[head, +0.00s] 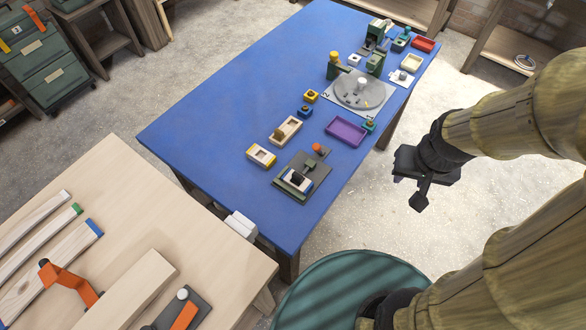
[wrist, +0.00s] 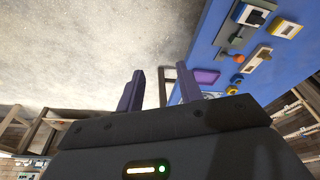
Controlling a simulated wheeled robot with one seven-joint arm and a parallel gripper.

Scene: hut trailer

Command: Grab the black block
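The black block (head: 297,178) sits in a small white and blue holder on a grey-green fixture, near the front right edge of the blue table. It also shows in the wrist view (wrist: 254,17), at the upper right. My gripper (head: 420,196) hangs over the floor to the right of the blue table, well apart from the block. In the wrist view my gripper (wrist: 160,84) has its two dark fingers spread with nothing between them.
The blue table (head: 215,110) also bears a wooden tray (head: 286,130), a yellow-edged block (head: 261,155), a purple tray (head: 346,132) and a grey turntable (head: 360,91). A wooden table (head: 190,240) with planks stands at the lower left. A round green-topped thing (head: 340,285) stands at the bottom.

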